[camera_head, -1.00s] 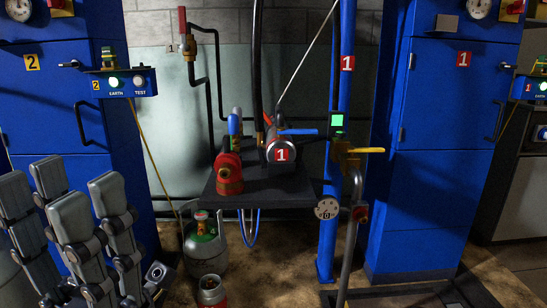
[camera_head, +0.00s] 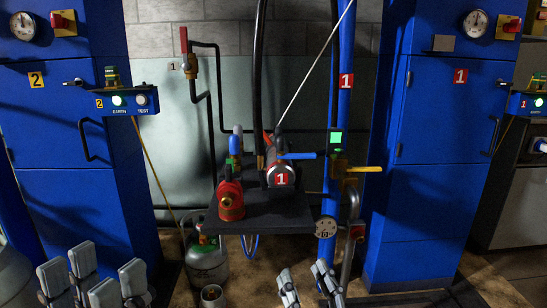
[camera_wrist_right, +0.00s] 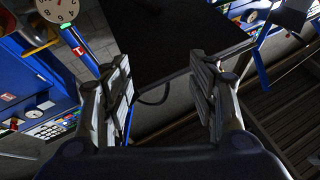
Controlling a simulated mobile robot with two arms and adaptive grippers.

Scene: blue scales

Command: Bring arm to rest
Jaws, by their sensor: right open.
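My left gripper (camera_head: 94,277) is at the lower left of the head view. Its grey finger pads point up and stand apart, with nothing between them. My right gripper (camera_head: 306,286) is at the bottom middle of the head view, in front of and below the dark bench. In the right wrist view its two fingers (camera_wrist_right: 165,92) are wide apart, with no object held between them. Both arms are mostly out of the head view.
A dark bench (camera_head: 285,218) carries a red device (camera_head: 230,200) and a grey cylinder marked 1. Blue cabinets stand left (camera_head: 70,215) and right (camera_head: 430,200). A gas bottle (camera_head: 207,265) stands on the floor. A blue post (camera_head: 344,105) rises beside the bench.

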